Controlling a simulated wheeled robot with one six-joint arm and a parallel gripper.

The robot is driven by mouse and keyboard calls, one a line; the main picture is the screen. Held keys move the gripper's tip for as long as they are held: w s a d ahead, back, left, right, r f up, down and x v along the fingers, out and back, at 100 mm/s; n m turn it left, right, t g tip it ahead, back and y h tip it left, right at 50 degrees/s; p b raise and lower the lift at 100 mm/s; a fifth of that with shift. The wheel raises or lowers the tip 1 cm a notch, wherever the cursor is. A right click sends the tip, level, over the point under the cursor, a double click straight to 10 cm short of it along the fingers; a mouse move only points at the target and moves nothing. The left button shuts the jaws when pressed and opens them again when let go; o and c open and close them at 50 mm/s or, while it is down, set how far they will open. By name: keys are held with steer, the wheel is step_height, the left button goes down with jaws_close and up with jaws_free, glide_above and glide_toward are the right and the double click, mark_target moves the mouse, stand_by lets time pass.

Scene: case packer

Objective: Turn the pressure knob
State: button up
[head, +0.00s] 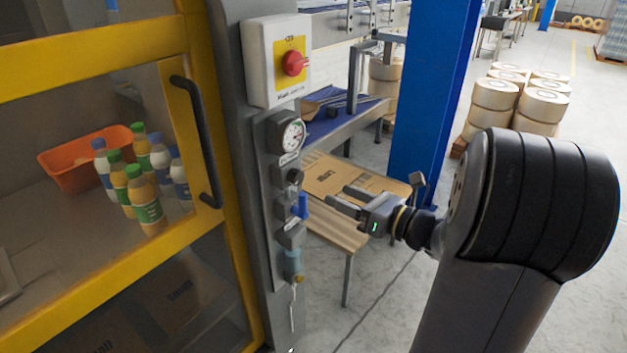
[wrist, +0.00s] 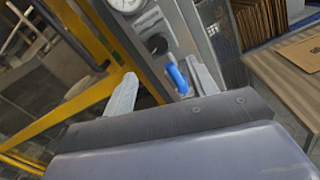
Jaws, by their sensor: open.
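The pressure knob (head: 294,176) is a small black knob on the grey column, below the round pressure gauge (head: 291,135). In the wrist view the black knob (wrist: 157,44) shows beyond my fingers, near the top middle, with part of the gauge (wrist: 124,4) above it. My gripper (head: 338,195) is open and empty, to the right of the column and apart from the knob. In the wrist view its two fingers (wrist: 161,72) are spread, with the blue valve handle (wrist: 178,78) seen between them.
The blue handle (head: 300,207) sits just below the knob. A yellow-framed door with a black handle (head: 196,140) stands left. A table with flat cardboard (head: 335,182) and a blue post (head: 432,90) stand behind my gripper.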

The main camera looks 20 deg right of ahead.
mark_target(300, 179)
steer(key=x, duration=1)
steer(key=shift+a, duration=0.3)
steer(key=shift+c, duration=0.3)
steer(key=c, duration=0.9)
